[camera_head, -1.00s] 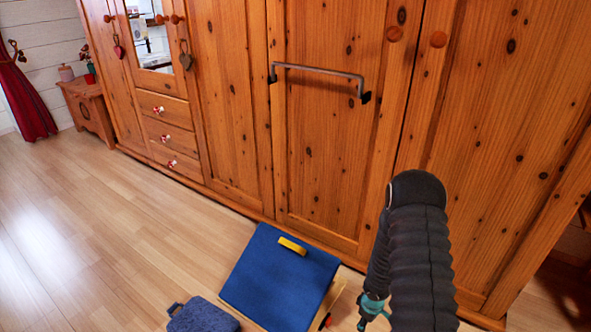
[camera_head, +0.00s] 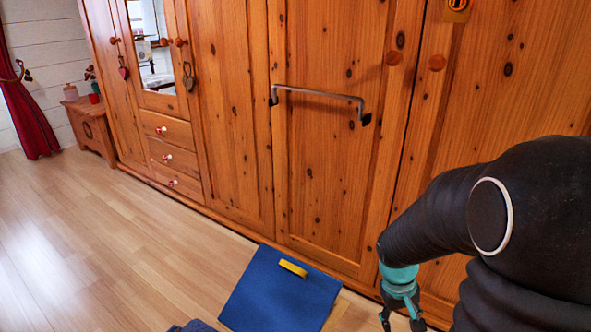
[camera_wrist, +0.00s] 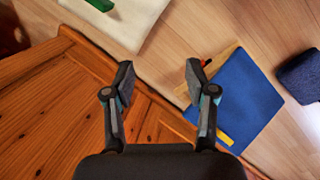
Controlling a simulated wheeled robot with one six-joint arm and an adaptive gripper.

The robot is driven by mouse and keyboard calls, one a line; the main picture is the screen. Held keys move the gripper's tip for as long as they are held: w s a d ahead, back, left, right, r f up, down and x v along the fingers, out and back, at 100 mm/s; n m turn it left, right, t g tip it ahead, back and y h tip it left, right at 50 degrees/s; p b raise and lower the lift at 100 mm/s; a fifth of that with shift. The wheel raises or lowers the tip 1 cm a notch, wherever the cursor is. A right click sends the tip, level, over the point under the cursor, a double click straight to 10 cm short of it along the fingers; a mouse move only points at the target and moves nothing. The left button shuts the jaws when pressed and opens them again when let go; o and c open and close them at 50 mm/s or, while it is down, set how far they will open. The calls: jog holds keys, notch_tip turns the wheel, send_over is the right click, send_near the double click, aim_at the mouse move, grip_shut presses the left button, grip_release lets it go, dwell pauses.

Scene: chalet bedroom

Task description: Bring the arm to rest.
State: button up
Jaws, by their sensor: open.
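My gripper (camera_head: 402,318) hangs at the lower right of the head view, pointing down in front of the wooden wardrobe (camera_head: 232,120). Its lower end is close to the bottom edge of the picture. In the wrist view my gripper (camera_wrist: 158,82) has its two fingers spread apart with nothing between them. Wardrobe wood and floor show beyond the fingers. My arm is bent, with its dark elbow large at the right of the head view.
A pale mat (camera_wrist: 125,22) with a green object (camera_wrist: 100,4) shows too. Floor at left (camera_head: 90,240) is clear.

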jog(key=s+a+r+t+y, duration=0.1)
jog(key=s+a+r+t, duration=0.2)
jog(key=s+r, duration=0.3)
jog(key=s+a+r+m+t+y, duration=0.1)
jog(key=s+a+r+t, duration=0.2)
jog(key=r, duration=1.1)
jog(key=s+a, duration=0.2)
jog(key=s, duration=0.1)
jog(key=shift+a, duration=0.1)
